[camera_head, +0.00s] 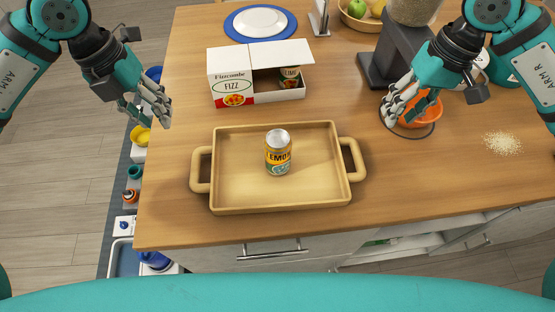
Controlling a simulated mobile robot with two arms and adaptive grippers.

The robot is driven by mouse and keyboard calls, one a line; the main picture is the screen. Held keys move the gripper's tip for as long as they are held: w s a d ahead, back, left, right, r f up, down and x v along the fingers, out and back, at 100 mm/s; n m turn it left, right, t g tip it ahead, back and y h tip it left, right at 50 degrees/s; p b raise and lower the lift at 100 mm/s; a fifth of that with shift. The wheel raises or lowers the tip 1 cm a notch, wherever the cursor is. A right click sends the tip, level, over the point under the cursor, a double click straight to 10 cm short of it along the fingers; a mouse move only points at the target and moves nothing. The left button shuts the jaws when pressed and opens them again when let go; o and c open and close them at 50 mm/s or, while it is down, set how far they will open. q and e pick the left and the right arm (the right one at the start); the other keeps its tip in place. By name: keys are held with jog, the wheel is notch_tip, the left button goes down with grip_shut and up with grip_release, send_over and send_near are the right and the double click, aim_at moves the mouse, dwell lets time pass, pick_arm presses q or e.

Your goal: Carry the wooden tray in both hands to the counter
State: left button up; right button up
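The wooden tray (232,190) lies flat near the front edge of the wooden counter (420,185), with a handle at each short side. A yellow lemon can (278,153) stands upright inside it. My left gripper (153,118) is empty, to the left of the tray and above its left handle, beyond the counter's left edge. Its fingers look spread apart. My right gripper (391,112) is to the right of the tray, beside an orange bowl (420,108). Its fingers overlap the bowl's left side, and I cannot tell whether they touch it.
A blue-rimmed plate (260,22), a fruit bowl (362,18) and a dark grey dispenser (398,55) stand further back. Spilled grains (503,143) lie at right. The counter in front of the bowl is clear.

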aim_at(194, 160)
jog(key=shift+f, duration=0.1)
